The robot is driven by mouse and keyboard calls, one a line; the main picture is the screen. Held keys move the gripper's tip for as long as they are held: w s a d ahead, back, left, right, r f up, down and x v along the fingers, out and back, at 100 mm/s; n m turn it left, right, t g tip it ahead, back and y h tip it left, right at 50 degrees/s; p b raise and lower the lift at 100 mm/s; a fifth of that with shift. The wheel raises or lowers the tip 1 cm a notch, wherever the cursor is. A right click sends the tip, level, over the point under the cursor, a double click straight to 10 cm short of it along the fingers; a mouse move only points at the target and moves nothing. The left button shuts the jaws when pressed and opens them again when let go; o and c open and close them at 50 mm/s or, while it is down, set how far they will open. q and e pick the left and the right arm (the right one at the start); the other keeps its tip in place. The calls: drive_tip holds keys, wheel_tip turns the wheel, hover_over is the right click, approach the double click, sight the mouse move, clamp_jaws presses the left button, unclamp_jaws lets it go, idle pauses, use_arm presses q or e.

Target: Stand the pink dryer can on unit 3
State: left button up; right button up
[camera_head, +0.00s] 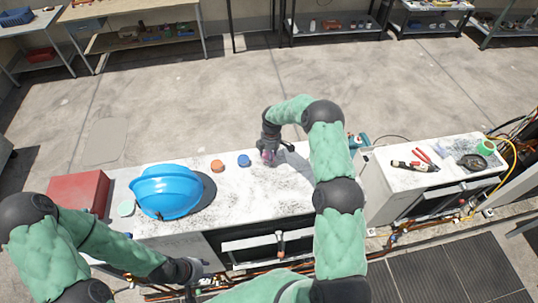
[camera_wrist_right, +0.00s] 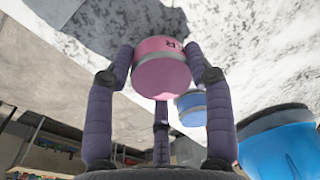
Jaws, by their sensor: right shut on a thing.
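The pink dryer can (camera_head: 267,156) is in my right gripper (camera_head: 269,149), over the white top of the near condenser unit (camera_head: 258,194). In the right wrist view, the purple fingers of my right gripper (camera_wrist_right: 162,78) close around the pink can (camera_wrist_right: 162,72), which has a grey band and a dark letter R. I cannot tell whether the can touches the unit's top. My left gripper (camera_head: 193,272) is low in front of the unit at the left; its fingers are unclear. I see no readable unit number.
An orange can (camera_head: 217,166) and a blue can (camera_head: 244,160) stand left of the pink one. A blue helmet (camera_head: 168,190) and a red box (camera_head: 79,191) are further left. Another unit (camera_head: 395,181) at right carries red pliers (camera_head: 424,157) and a dark dish (camera_head: 472,161).

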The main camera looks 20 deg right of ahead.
drive_tip(key=shift+d+f, duration=0.1)
drive_tip(key=shift+f, duration=0.3)
drive_tip(key=shift+f, duration=0.15)
drive_tip(key=o, duration=1.2)
